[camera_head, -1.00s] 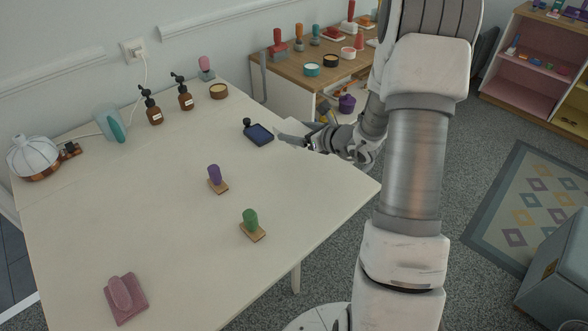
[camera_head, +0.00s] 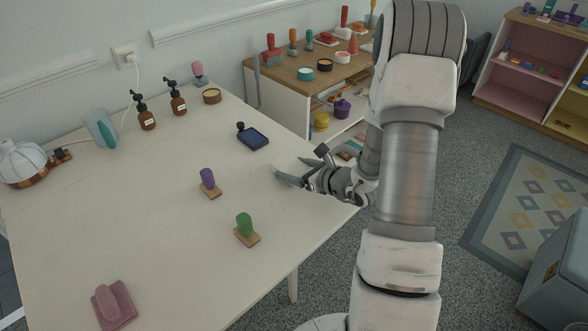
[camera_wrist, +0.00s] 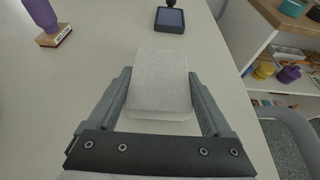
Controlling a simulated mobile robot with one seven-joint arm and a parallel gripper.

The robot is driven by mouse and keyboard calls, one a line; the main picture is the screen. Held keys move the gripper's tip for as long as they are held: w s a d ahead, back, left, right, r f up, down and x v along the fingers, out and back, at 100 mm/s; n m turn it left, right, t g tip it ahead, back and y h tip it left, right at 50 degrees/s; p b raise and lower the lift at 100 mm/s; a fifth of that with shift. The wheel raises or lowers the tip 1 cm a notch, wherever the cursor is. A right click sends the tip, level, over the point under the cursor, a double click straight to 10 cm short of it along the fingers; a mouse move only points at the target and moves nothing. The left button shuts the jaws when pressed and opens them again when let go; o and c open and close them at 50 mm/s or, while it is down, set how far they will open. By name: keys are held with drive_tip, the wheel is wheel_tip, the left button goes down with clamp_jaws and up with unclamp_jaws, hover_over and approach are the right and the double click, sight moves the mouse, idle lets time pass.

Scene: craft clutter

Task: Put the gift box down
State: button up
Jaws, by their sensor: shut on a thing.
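The gift box is a pale, whitish block (camera_wrist: 160,82) between the fingers of my gripper (camera_wrist: 160,95) in the wrist view. My gripper is shut on it, one finger along each side. In the head view my gripper (camera_head: 296,180) is over the right edge of the white table (camera_head: 130,225), and the box (camera_head: 284,163) shows only partly, pale against the tabletop. I cannot tell whether the box touches the table.
A dark blue ink pad (camera_head: 252,138) lies beyond the box. A purple-handled stamp (camera_head: 209,182) and a green-handled stamp (camera_head: 245,228) stand to the left.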

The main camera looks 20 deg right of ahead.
drive_tip(key=shift+f, duration=0.25)
drive_tip(key=o, duration=1.1)
drive_tip(key=shift+r, duration=0.1)
drive_tip(key=shift+s+d+r, duration=0.1)
drive_tip(key=shift+s+r, duration=0.05)
drive_tip(key=shift+r, duration=0.15)
drive_tip(key=p+v, duration=0.2)
drive_tip(key=v, duration=0.9)
drive_tip(key=shift+s+d, duration=0.15)
drive_tip(key=shift+s, duration=0.1)
drive_tip(key=shift+r, duration=0.1)
